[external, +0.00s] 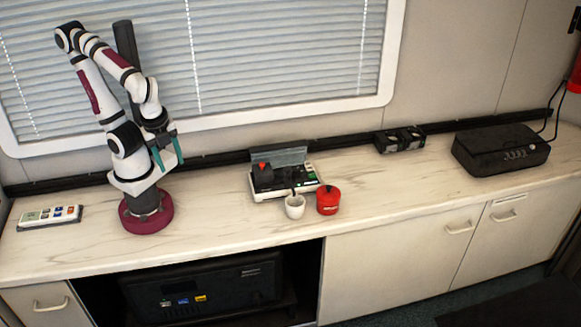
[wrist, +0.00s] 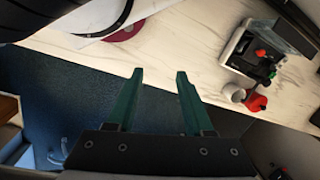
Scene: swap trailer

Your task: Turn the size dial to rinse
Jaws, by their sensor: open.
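A small white and dark machine (external: 285,188) with a raised grey lid or panel (external: 292,155) stands on the counter right of my arm. A red part (external: 263,166) sits on a dark block at its left, and small green marks show at its right. No size dial or rinse mark can be made out at this size. The machine also shows at the upper right of the wrist view (wrist: 238,46). My gripper (external: 168,156) hangs above my base, well left of the machine. Its teal fingers (wrist: 160,73) are apart with nothing between them.
A white cup (external: 295,207) and a red pot (external: 328,202) stand close in front of the machine. A panel with coloured buttons (external: 50,216) lies at the far left. A dark twin-part box (external: 400,139) and a black case (external: 500,150) stand right. Counter between my base and the machine is clear.

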